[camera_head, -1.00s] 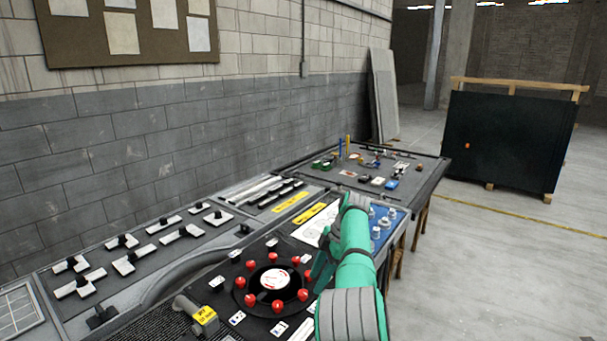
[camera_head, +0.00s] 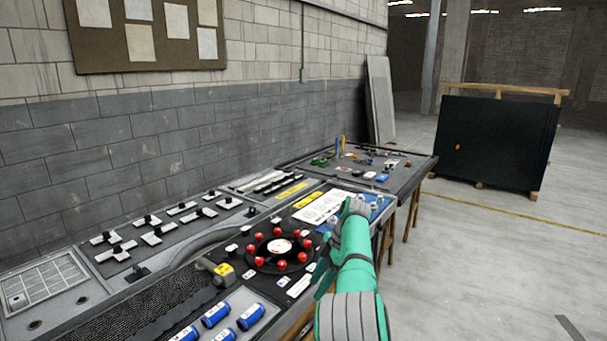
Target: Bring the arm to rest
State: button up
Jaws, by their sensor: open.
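My arm, green with grey bands, reaches from the bottom edge up over the right side of the near bench. My gripper (camera_head: 322,273) shows as a green part beside the arm, left of its wrist, over the bench's right edge. It looks open, and I see nothing held in it. Its fingertips are partly hidden and small. The round black fixture (camera_head: 280,264) with several red knobs lies on the bench just left of my gripper, apart from it as far as I can tell.
Levers on white plates (camera_head: 157,234) stand at the bench's back left. Blue cylinders (camera_head: 215,314) lie at the front. A yellow-tagged grey tool (camera_head: 221,272) lies beside the round fixture. A farther table (camera_head: 407,171) holds small parts. A dark panel crate (camera_head: 497,140) stands right.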

jog(key=s+a+f+m+t, duration=0.15)
jog(key=a+f, duration=0.25)
jog(key=f, duration=1.2)
jog(key=s+a+f+m+t, duration=0.1)
jog(key=a+f+m+t, duration=0.15)
jog(key=f, duration=1.35)
jog(key=s+a+f+m+t+h, duration=0.1)
jog(key=s+a+f+m+t, duration=0.15)
jog(key=s+f, duration=0.6)
jog(key=s+a+f+m+t, duration=0.15)
jog(key=s+f+m, duration=0.25)
jog(key=s+f, duration=0.45)
jog(key=s+d+r+m+t+h, duration=0.1)
jog(key=s+r+m+t, duration=0.2)
jog(key=s, duration=1)
jog(key=s+d+r+m+t+h, duration=0.1)
jog(key=s+r+m, duration=0.35)
jog(key=s, duration=0.85)
jog(key=s+d+r+t, duration=0.1)
jog(key=s+r, duration=0.4)
jog(key=r, duration=0.4)
jog(key=s+d+r+m+t+h, duration=0.1)
jog(key=s+r, duration=0.5)
jog(key=r, duration=0.4)
jog(key=s+d+r+m+t, duration=0.1)
jog(key=s+d+r+t, duration=0.1)
jog(key=s+r, duration=0.4)
notch_tip(320, 180, up, 4)
jog(key=shift+f, duration=0.1)
jog(key=shift+w, duration=0.1)
